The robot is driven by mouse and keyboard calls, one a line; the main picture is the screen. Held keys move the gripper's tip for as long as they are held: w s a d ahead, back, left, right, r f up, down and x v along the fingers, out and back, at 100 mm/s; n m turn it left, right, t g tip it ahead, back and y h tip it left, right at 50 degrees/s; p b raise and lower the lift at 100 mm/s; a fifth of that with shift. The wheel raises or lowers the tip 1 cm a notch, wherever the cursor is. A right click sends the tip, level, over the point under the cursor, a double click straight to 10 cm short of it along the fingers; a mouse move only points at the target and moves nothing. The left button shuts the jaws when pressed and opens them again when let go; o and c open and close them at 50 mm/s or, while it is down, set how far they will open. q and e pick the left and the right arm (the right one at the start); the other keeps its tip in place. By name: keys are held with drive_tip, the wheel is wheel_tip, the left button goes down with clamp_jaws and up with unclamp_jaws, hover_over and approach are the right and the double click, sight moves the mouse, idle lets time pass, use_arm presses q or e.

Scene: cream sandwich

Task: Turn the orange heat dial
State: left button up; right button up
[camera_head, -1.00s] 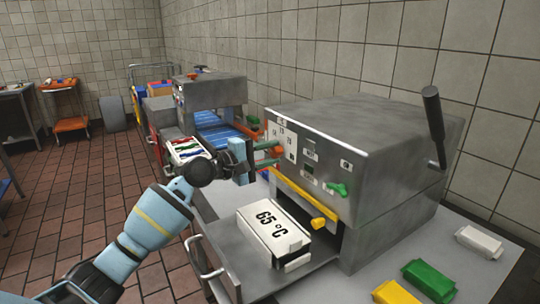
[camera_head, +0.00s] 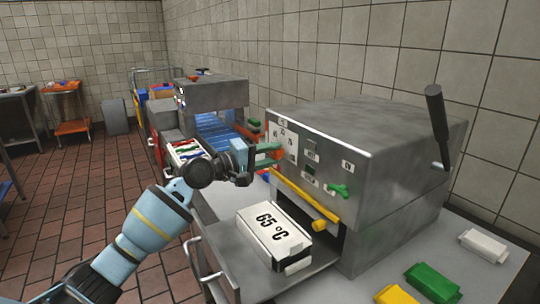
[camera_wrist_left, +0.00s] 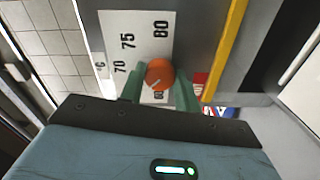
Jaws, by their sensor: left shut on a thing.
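The orange heat dial (camera_wrist_left: 160,73) is on the front of the grey metal machine (camera_head: 385,140). In the left wrist view it sits between the two green fingers of my left gripper (camera_wrist_left: 160,92), which are shut on it from both sides. A short pale mark on the dial points down and left in that view. The white scale plate (camera_wrist_left: 128,42) beside it reads 70, 75 and 80, with its lower part hidden. In the head view my left gripper (camera_head: 270,154) reaches the panel from the left, and its fingers mostly cover the dial. My right gripper is not in view.
A white block marked 65 °C (camera_head: 272,232) lies on the pulled-out tray below the panel. A yellow bar (camera_head: 300,200) runs under the panel, and a green knob (camera_head: 341,190) is to its right. Green (camera_head: 432,284), yellow and white blocks lie on the counter.

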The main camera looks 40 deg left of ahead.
use_arm(q)
drive_tip(key=o, duration=1)
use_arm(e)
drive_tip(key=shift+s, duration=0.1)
use_arm(q)
drive_tip(key=b+v, duration=0.1)
drive_tip(key=v, duration=0.7)
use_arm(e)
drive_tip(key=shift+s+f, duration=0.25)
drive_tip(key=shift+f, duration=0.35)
use_arm(q)
drive_tip(key=shift+w, duration=0.1)
